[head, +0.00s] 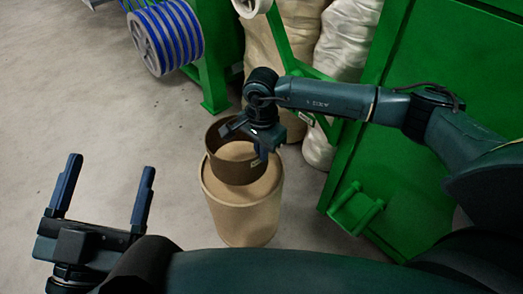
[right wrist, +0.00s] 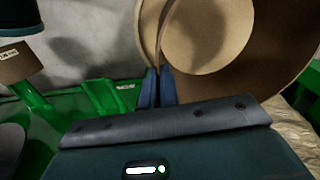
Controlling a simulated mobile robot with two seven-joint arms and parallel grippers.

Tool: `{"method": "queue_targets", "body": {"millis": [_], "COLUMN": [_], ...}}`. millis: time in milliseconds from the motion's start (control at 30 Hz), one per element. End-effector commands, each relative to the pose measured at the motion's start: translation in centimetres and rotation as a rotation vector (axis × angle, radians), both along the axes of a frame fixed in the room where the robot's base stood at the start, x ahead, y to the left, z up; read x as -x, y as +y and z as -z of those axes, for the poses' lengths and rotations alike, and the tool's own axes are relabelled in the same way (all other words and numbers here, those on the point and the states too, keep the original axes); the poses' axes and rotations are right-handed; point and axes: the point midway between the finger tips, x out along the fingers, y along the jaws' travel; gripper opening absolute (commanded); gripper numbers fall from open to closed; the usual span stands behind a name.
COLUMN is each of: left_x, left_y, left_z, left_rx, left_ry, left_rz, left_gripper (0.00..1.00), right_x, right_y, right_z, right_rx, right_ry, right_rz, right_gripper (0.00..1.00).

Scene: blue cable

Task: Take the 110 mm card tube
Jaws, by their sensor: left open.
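The card tube (head: 222,165) is a short, wide brown ring. It is upright over the tan lid of a drum (head: 243,220); I cannot tell whether it rests on the lid or is slightly clear of it. My right gripper (head: 262,153) is at the tube's far right rim. In the right wrist view its fingers (right wrist: 156,88) are close together on the thin wall of the tube (right wrist: 150,30), and the tan lid (right wrist: 205,35) shows through the ring. My left gripper (head: 103,195) is open and empty, over the floor at lower left.
A spool of blue cable (head: 165,38) is at upper left beside a green frame (head: 215,85). Pale sacks (head: 345,40) stand at the back. A large green panel (head: 400,170) with a small green bracket (head: 357,208) is to the right. The floor at left (head: 70,100) is clear.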

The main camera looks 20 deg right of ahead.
Motion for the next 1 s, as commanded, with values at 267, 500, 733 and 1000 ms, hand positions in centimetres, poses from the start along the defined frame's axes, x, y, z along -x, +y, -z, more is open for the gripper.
{"method": "queue_targets", "body": {"millis": [267, 500, 733, 1000], "left_x": [0.0, 0.0, 0.0, 0.0], "left_y": [0.0, 0.0, 0.0, 0.0], "left_z": [-0.9, -1.6, -2.2, -2.1], "left_rx": [0.000, 0.000, 0.000, 0.000], "left_ry": [0.000, 0.000, 0.000, 0.000], "left_rz": [0.000, 0.000, 0.000, 0.000], "left_gripper": [0.82, 0.82, 0.82, 0.82], "right_x": [0.0, 0.0, 0.0, 0.0], "right_y": [0.0, 0.0, 0.0, 0.0], "right_z": [-1.3, -2.3, -3.1, -3.1], "right_rx": [0.000, 0.000, 0.000, 0.000], "right_ry": [-0.001, -0.001, 0.000, 0.000], "right_rz": [0.000, 0.000, -0.001, 0.000], "right_gripper": [0.00, 0.00, 0.00, 0.00]}}
